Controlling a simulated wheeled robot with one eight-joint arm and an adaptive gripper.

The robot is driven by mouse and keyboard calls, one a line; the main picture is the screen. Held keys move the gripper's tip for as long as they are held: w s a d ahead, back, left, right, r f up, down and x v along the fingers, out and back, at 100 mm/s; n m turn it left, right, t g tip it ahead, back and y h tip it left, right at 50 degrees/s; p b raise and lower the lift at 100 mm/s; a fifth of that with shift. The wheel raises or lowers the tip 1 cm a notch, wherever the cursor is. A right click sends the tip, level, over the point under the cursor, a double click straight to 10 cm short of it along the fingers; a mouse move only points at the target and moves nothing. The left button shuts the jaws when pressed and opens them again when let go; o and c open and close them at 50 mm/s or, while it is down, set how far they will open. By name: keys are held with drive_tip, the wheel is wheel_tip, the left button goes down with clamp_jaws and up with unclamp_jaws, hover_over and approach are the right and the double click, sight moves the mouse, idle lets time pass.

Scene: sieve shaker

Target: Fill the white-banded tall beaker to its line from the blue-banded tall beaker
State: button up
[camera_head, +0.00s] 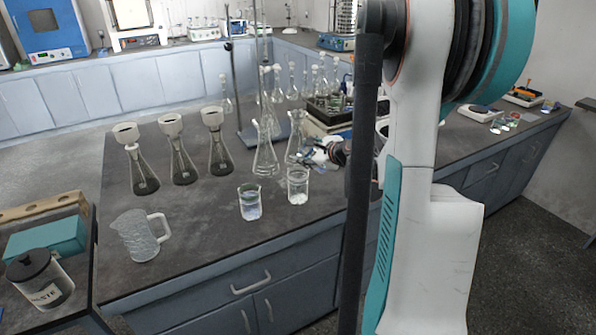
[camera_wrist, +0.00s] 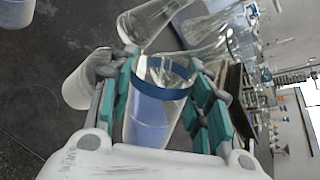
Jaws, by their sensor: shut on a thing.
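The blue-banded tall beaker (camera_wrist: 152,125) stands between the fingers of my gripper (camera_wrist: 163,60) in the wrist view, its blue band near the rim. The gripper is shut on it. It is clear glass with pale bluish contents, whose level is hard to read. In the head view this beaker (camera_head: 298,188) is the right one of two, beside my gripper (camera_head: 314,157). I cannot tell whether its base touches the bench. The other tall beaker (camera_head: 250,204), likely the white-banded one, stands to its left. It seems to be the pale beaker (camera_wrist: 82,84) left of the fingers. Its band and line are unclear.
A clear pitcher (camera_head: 139,236) stands at the bench's left front. Several flasks with funnels (camera_head: 181,158) stand behind it. An Erlenmeyer flask (camera_head: 265,158) stands close behind the two beakers. The bench between pitcher and beakers is clear.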

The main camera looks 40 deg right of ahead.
drive_tip(key=shift+w+a+r+n+g+h+p, duration=0.15)
drive_tip(key=shift+r+n+g+h+p, duration=0.55)
drive_tip(key=shift+p, duration=0.85)
idle(3.2)
drive_tip(key=shift+a+f+n+g+h, duration=0.15)
drive_tip(key=shift+f+n+g+h, duration=0.35)
drive_tip(key=shift+f+n, duration=0.15)
idle(2.6)
